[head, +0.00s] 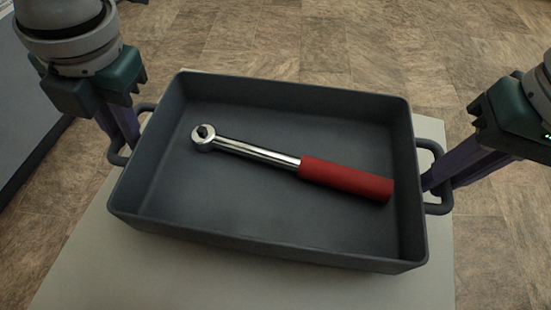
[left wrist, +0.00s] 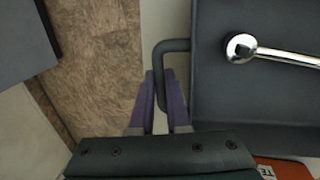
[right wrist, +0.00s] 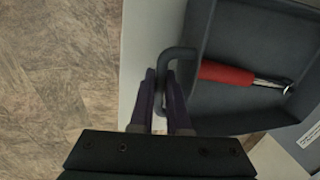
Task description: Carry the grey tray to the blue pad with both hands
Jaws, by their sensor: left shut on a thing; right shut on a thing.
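The grey tray (head: 270,240) fills the middle of the head view, over a pale surface. A ratchet wrench with a red handle (head: 345,180) and a shiny metal shaft lies in it. My left gripper (head: 128,145) is shut on the tray's left handle, which also shows in the left wrist view (left wrist: 165,50). My right gripper (head: 428,182) is shut on the right handle, seen in the right wrist view (right wrist: 170,55). The tray looks slightly turned in the head view. Whether its underside touches the surface I cannot tell. I see no blue pad.
The pale tabletop (head: 85,270) extends below and beside the tray. Brown patterned floor (head: 300,35) lies beyond it. A dark grey surface (head: 25,120) stands at the left edge. An orange labelled item (left wrist: 290,170) shows at the lower right of the left wrist view.

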